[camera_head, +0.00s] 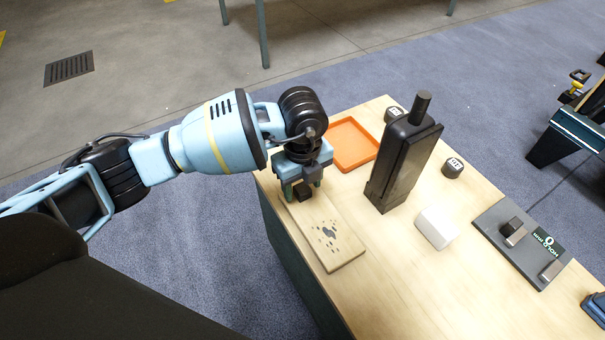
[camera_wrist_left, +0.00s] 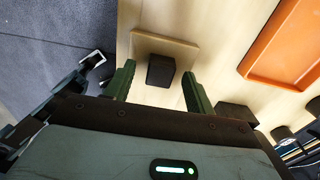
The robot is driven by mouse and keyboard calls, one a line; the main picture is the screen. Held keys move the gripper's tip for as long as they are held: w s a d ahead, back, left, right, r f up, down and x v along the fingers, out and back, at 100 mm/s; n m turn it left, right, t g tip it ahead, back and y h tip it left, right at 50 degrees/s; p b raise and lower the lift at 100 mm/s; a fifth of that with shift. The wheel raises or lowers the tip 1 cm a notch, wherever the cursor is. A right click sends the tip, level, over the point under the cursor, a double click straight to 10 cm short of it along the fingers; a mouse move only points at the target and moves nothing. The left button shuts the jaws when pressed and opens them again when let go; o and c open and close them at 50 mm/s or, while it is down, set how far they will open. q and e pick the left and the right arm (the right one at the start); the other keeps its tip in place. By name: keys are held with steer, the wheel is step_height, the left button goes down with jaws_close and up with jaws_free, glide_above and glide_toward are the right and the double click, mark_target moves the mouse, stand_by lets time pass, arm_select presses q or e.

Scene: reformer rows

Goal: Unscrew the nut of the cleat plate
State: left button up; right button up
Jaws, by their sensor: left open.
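The cleat plate (camera_head: 322,237) is a flat pale wooden board with small dark marks, lying at the near left edge of the table. A black block-shaped nut (camera_head: 304,193) sits at its far end. In the left wrist view the nut (camera_wrist_left: 160,71) stands on the plate (camera_wrist_left: 178,46), between the fingers. My left gripper (camera_head: 302,188) points down over that end. Its green fingers (camera_wrist_left: 157,82) are open on either side of the nut, with a visible gap on both sides. The nut's lower part is hidden in the wrist view. My right gripper does not show.
An orange tray (camera_head: 378,149) lies just beyond the plate. A tall black upright holder (camera_head: 403,165) stands right of the plate. A white block (camera_head: 436,228), dark round pieces (camera_head: 453,168) and a grey panel (camera_head: 489,223) with blocks are farther right. Bare wood lies right of the plate.

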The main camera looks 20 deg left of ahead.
arm_select(q)
steer(key=shift+f, duration=0.2)
steer(key=c, duration=1)
steer(key=n+p, duration=0.2)
steer(key=p, duration=0.1)
steer(key=n+p, duration=0.3)
steer(key=p, duration=0.1)
steer(key=r+n+p, duration=0.1)
steer(key=n+p, duration=0.1)
steer(key=p, duration=0.1)
steer(key=shift+n, duration=0.3)
steer(key=shift+c, duration=0.2)
steer(key=shift+f+n+p, duration=0.15)
steer(key=shift+n+p, duration=0.35)
steer(key=shift+p, duration=0.1)
steer(key=shift+f, duration=0.35)
steer(key=n+p, duration=0.4)
steer(key=shift+w+r, duration=0.1)
steer(key=shift+r, duration=0.3)
steer(key=n+p, duration=0.2)
steer(key=n, duration=0.2)
steer(key=shift+n+p, duration=0.45)
steer(key=shift+n, duration=0.15)
steer(key=shift+f, duration=0.4)
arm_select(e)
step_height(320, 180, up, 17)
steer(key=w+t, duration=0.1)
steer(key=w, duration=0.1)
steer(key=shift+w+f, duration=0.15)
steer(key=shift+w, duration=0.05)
